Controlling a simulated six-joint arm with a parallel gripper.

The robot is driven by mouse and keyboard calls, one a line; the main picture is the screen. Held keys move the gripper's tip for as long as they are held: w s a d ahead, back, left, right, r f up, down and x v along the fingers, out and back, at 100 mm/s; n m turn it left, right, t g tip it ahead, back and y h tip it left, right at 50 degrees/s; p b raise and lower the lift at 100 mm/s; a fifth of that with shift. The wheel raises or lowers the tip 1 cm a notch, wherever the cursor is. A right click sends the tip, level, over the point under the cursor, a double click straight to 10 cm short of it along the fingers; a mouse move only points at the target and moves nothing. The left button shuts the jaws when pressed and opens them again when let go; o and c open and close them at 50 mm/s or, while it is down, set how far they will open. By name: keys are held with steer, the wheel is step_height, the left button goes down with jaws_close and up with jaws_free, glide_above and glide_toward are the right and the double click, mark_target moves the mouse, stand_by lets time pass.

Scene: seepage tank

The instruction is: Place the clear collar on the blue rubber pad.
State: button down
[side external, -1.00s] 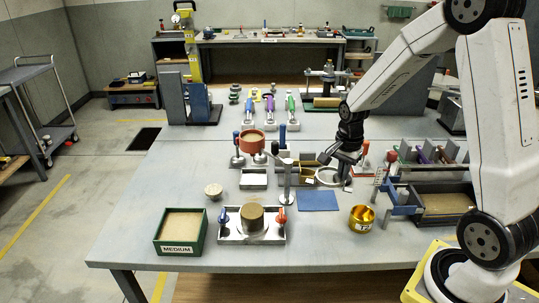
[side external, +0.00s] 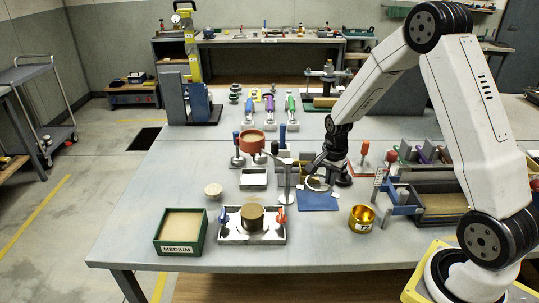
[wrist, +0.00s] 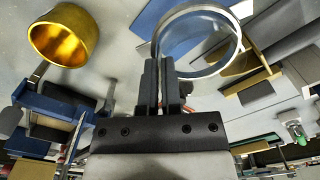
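The clear collar (wrist: 197,43) is a see-through ring with a pale rim, held by its wall between the fingers of my gripper (wrist: 163,65). In the side external view my gripper (side external: 322,166) is behind the blue rubber pad (side external: 318,202), and the collar (side external: 318,184) shows over the pad's back edge. The collar looks raised, but its exact height above the pad cannot be told. In the wrist view part of the blue pad (wrist: 150,17) shows beside and through the collar. The pad's visible surface is bare.
A gold cup (side external: 361,218) stands right of the pad. A metal stand (side external: 285,183) rises close on its left. A blue fixture (side external: 402,199) is further right. A green box marked MEDIUM (side external: 181,233) stands front left. The table in front of the pad is clear.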

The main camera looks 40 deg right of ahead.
steer(key=shift+f, duration=1.45)
steer(key=shift+f, duration=0.15)
steer(key=c, duration=0.8)
jaws_free()
step_height(320, 180, up, 12)
steer(key=shift+r, duration=0.2)
steer(key=shift+a, duration=0.1)
